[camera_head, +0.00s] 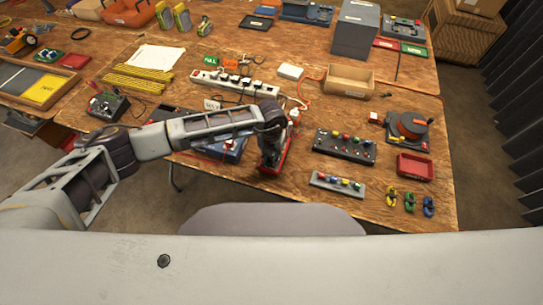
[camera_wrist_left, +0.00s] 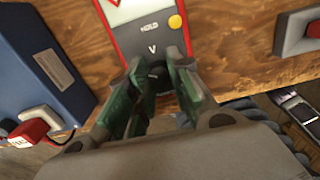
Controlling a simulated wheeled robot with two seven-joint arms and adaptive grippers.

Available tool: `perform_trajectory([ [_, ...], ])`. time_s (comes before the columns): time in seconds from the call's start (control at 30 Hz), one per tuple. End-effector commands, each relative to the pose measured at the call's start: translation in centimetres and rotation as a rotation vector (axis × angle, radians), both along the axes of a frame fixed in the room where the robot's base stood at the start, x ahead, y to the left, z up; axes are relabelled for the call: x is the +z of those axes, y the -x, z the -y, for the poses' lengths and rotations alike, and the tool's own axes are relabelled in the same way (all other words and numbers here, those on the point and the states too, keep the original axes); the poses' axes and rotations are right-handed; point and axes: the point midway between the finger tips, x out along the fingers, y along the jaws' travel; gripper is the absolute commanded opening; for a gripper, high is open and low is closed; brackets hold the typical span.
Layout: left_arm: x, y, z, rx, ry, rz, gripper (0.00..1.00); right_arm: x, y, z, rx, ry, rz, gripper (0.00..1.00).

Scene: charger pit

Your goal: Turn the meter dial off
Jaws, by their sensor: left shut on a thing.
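The meter is red with a white face. In the left wrist view the meter (camera_wrist_left: 143,25) lies on the wooden table with a yellow button, the word HOLD and a V mark. Its dark dial (camera_wrist_left: 157,77) sits at its lower end, between my fingertips and partly hidden by them. My left gripper (camera_wrist_left: 158,75) is shut on the dial. In the head view my left gripper (camera_head: 270,160) reaches down over the meter (camera_head: 284,160), and the arm hides much of it. The dial's setting cannot be read. My right gripper is not in view.
A blue box (camera_wrist_left: 40,65) with a red plug stands left of the meter. A power strip (camera_head: 235,84) lies behind it. A black panel with coloured knobs (camera_head: 345,146) and a grey strip of buttons (camera_head: 337,184) lie to the right. The table's front edge is close.

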Motion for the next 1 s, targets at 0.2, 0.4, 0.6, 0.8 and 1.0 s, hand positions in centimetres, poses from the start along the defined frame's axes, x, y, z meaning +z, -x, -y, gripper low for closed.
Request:
perform_trajectory([
  [0.2, 0.05, -0.01, 0.04, 0.023, 0.001, 0.001, 0.0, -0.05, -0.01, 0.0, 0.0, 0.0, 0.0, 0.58],
  [0.4, 0.06, -0.03, 0.02, 0.024, 0.0, 0.001, 0.0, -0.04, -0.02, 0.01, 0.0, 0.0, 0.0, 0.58],
  [0.6, 0.05, -0.02, 0.01, 0.023, 0.0, 0.0, 0.34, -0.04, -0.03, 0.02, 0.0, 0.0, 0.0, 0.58],
  [0.8, 0.03, -0.01, 0.01, 0.023, 0.0, 0.0, 0.45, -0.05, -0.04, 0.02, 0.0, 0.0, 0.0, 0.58],
  [1.0, 0.04, -0.01, 0.01, 0.023, 0.0, 0.0, 0.45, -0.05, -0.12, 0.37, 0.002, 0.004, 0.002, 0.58],
])
